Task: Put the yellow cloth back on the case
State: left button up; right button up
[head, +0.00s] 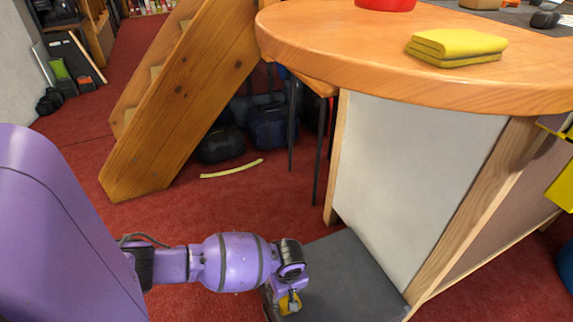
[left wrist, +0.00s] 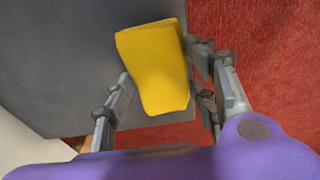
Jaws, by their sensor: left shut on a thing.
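A yellow cloth (left wrist: 155,68) is between the fingers of my left gripper (left wrist: 160,95) in the left wrist view. In the head view, my left gripper (head: 283,306) is low near the bottom edge, with a small bit of yellow showing at it. The gripper is shut on this cloth. A flat dark grey case (head: 350,272) is on the floor just right of the gripper. Its grey top (left wrist: 50,65) lies behind the cloth in the left wrist view; I cannot tell whether they touch. Another folded yellow cloth (head: 455,44) lies on the wooden table. My right gripper is not in view.
The round-edged wooden table (head: 380,70) overhangs a white panel (head: 415,165) beside the case. Wooden stairs (head: 180,100) stand at upper left. Dark bags (head: 268,127) and a yellow strip (head: 232,169) lie on the red floor. Yellow shapes (head: 563,187) are cut off at right.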

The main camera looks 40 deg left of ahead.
aim_at(287, 298)
pick_arm(q)
notch_tip(287, 298, down, 3)
jog(key=shift+f+b, duration=0.1)
jog(key=shift+b, duration=0.4)
jog(key=o, duration=1.2)
jog(key=shift+r, duration=0.2)
jog(key=r+p, duration=0.2)
jog(key=r, duration=0.1)
jog(key=d+r+p, duration=0.1)
jog(key=r+p, duration=0.1)
jog(key=r, duration=0.2)
jog(key=r+p, duration=0.1)
jog(key=r, duration=0.2)
jog(key=shift+s+d+r+p, duration=0.2)
jog(key=shift+s+r+p, duration=0.05)
jog(key=shift+r+p, duration=0.15)
jog(key=shift+s+r, duration=0.1)
jog(key=shift+r, duration=0.4)
